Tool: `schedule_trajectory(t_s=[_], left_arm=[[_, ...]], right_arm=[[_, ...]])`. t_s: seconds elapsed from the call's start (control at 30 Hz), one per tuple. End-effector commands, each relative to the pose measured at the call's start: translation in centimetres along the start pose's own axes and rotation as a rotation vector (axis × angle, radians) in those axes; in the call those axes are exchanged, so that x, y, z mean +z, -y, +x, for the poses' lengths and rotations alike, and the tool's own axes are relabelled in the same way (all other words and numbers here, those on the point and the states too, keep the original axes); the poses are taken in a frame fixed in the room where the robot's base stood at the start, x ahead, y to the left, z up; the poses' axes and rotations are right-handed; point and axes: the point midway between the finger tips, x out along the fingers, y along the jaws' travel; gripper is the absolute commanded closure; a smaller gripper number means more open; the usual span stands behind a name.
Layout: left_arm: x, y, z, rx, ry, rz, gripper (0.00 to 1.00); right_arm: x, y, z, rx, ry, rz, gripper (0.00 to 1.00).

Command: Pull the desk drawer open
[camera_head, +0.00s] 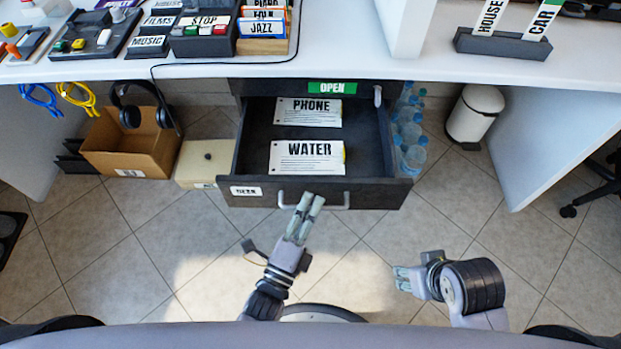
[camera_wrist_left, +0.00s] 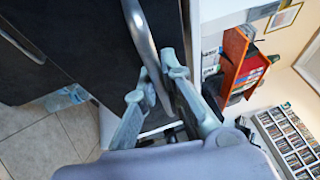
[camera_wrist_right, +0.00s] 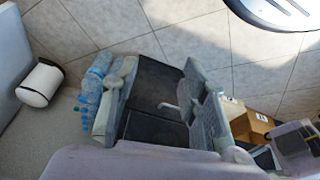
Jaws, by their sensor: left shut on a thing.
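The desk drawer (camera_head: 370,150) is pulled out from under the white desk, and its inside shows. Two cards, PHONE (camera_head: 308,112) and WATER (camera_head: 307,157), lie in it. Its front carries a silver bar handle (camera_head: 335,207), which also shows in the left wrist view (camera_wrist_left: 139,36). My left gripper (camera_head: 309,200) is at the left half of the handle, shut with the bar between its fingers (camera_wrist_left: 160,85). My right gripper (camera_head: 398,279) is away from the drawer, low on the right. Its fingers stand apart with nothing between them in the right wrist view (camera_wrist_right: 158,85).
A cardboard box (camera_head: 120,158) with headphones and a beige box (camera_head: 203,163) stand left of the drawer. Blue bottles (camera_head: 411,125) stand close on its right, and a white bin (camera_head: 474,115) is farther right. The tiled floor in front is clear.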

Motion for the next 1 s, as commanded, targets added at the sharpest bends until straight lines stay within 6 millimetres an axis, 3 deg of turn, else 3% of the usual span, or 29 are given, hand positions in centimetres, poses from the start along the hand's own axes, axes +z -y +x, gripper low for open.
schedule_trajectory(t_s=[0.07,0.2,0.4,0.63,1.0], left_arm=[[-0.8,0.4,-1.9,0.010,0.000,-0.001,1.00],[-1.9,0.9,-4.5,0.009,0.000,-0.001,1.00],[-2.9,1.3,-7.0,0.007,-0.001,0.001,1.00],[-3.4,1.6,-8.3,0.004,0.000,0.002,1.00],[-3.5,1.6,-8.4,0.004,0.000,0.002,1.00]], right_arm=[[-0.2,0.0,-0.4,-0.001,0.002,0.000,0.60],[-0.1,0.1,3.0,-0.004,0.020,-0.001,0.60],[0.2,0.3,5.6,-0.006,0.030,-0.003,0.60],[0.4,0.3,6.8,-0.007,0.034,-0.004,0.60],[0.5,0.3,7.0,-0.007,0.034,-0.004,0.60]])
